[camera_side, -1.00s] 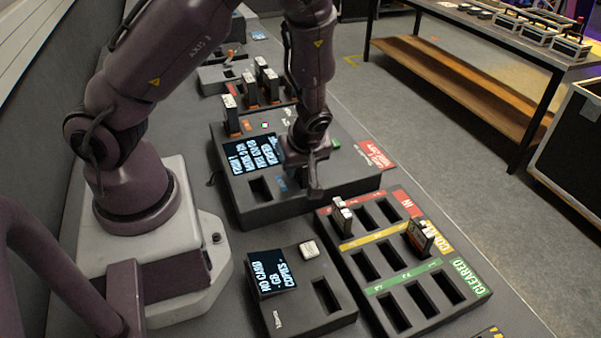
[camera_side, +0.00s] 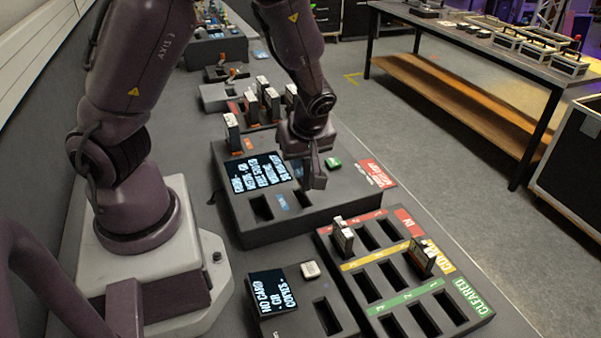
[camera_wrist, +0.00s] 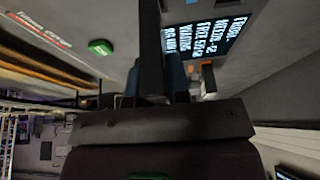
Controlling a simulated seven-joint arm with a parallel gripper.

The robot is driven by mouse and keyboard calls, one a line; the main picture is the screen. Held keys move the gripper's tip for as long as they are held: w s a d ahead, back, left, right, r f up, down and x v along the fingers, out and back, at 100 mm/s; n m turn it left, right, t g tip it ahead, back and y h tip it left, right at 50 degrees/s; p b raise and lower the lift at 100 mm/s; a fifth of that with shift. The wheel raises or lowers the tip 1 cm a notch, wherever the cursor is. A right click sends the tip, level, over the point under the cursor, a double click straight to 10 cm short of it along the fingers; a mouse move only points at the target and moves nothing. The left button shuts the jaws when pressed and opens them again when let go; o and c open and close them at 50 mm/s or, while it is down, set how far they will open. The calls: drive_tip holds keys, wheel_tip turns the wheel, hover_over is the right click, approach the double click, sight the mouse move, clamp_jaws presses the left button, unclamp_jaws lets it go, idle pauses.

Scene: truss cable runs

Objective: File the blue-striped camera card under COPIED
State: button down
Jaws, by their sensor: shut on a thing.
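My gripper (camera_side: 314,178) is above the large dark card station (camera_side: 350,200) in the side view, its fingers pointing down. In the wrist view a blue piece (camera_wrist: 176,74) shows beside the dark finger; it looks like the blue-striped card, mostly hidden by the jaws. The card rack (camera_side: 395,270) stands at the lower right, with a red IN row, a yellow COPIED row and a green CLEARED row. One card (camera_side: 342,238) stands in the left IN slot. Another card (camera_side: 422,257) stands at the right end of the COPIED row. The other visible rack slots look empty.
A small reader (camera_side: 300,305) with a "NO CARD" screen, white button and empty slot sits in front. The station has a lit screen (camera_side: 262,172), a green button (camera_side: 333,163) and open slots. Several upright cards (camera_side: 270,103) stand behind it.

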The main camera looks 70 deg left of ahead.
wheel_tip(320, 180, up, 3)
drive_tip(key=shift+f, duration=0.2)
drive_tip(key=shift+r+m, duration=0.25)
drive_tip(key=shift+m, duration=0.15)
drive_tip(key=shift+r+m+t, duration=0.1)
drive_tip(key=shift+m+t, duration=0.2)
drive_tip(key=shift+m, duration=0.2)
drive_tip(key=shift+w+d+m+t, duration=0.2)
drive_tip(key=shift+m+t, duration=0.2)
drive_tip(key=shift+m, duration=0.4)
drive_tip(key=w+d+r+m+t+h, duration=0.35)
drive_tip(key=w+d+r+m, duration=0.45)
drive_tip(key=r+m, duration=0.45)
drive_tip(key=d+f+m+h, duration=0.35)
drive_tip(key=f+m, duration=0.45)
drive_tip(key=f, duration=0.6)
drive_tip(key=d+f+m+g+h, duration=0.15)
drive_tip(key=d+m+g, duration=0.35)
drive_tip(key=d+m, duration=0.7)
drive_tip(key=shift+h, duration=0.25)
drive_tip(key=shift+f, duration=2.9)
